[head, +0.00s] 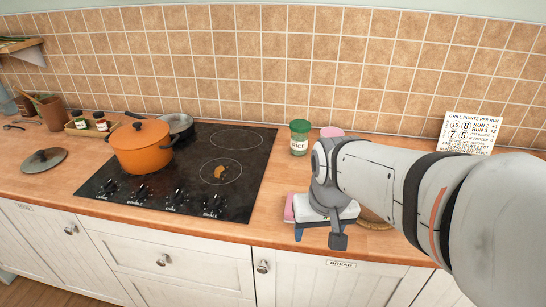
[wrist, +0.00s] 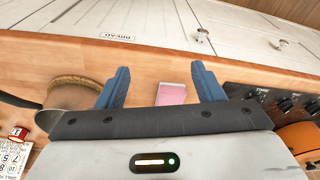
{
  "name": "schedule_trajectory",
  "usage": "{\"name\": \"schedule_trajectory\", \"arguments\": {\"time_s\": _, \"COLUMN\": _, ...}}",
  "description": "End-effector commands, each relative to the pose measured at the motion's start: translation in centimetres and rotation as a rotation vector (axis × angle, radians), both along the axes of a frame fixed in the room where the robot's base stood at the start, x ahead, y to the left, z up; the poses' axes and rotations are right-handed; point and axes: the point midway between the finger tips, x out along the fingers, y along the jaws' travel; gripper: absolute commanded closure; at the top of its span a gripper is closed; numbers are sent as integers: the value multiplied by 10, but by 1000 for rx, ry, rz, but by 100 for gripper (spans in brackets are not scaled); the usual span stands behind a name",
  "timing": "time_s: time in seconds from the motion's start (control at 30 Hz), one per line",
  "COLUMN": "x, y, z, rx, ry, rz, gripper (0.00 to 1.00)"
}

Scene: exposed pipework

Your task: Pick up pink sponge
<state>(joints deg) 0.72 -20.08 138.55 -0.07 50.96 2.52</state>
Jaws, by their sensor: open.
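The pink sponge (wrist: 171,94) is a flat pink block on the wooden counter, near its front edge. In the wrist view it shows between my two blue fingers, closer to the right one, with its near part hidden by the gripper body. In the head view a pink strip of it (head: 289,207) shows just left of my gripper (head: 322,229), which hides the rest. My gripper is open and empty, pointing down above the counter (wrist: 150,60). I cannot tell the exact height of the fingertips over the sponge.
A black hob (head: 215,165) with an orange pot (head: 141,146) lies left. A green-lidded jar (head: 299,137) and a pink round item (head: 332,131) stand behind my arm. A round brown item (wrist: 75,92) lies on the other side of my gripper.

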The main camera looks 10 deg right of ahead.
Motion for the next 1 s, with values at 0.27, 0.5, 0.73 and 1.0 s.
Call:
{"name": "schedule_trajectory", "arguments": {"time_s": 0.27, "x": 97, "y": 1, "z": 10, "rx": 19, "ry": 105, "rz": -125, "gripper": 20}}
{"name": "schedule_trajectory", "arguments": {"time_s": 0.5, "x": 156, "y": 2, "z": -12, "rx": 25, "ry": 164, "rz": -212, "gripper": 20}}
{"name": "schedule_trajectory", "arguments": {"time_s": 0.73, "x": 174, "y": 2, "z": -28, "rx": 26, "ry": 185, "rz": -242, "gripper": 20}}
{"name": "schedule_trajectory", "arguments": {"time_s": 1.0, "x": 175, "y": 2, "z": -57, "rx": 26, "ry": 187, "rz": -243, "gripper": 20}}
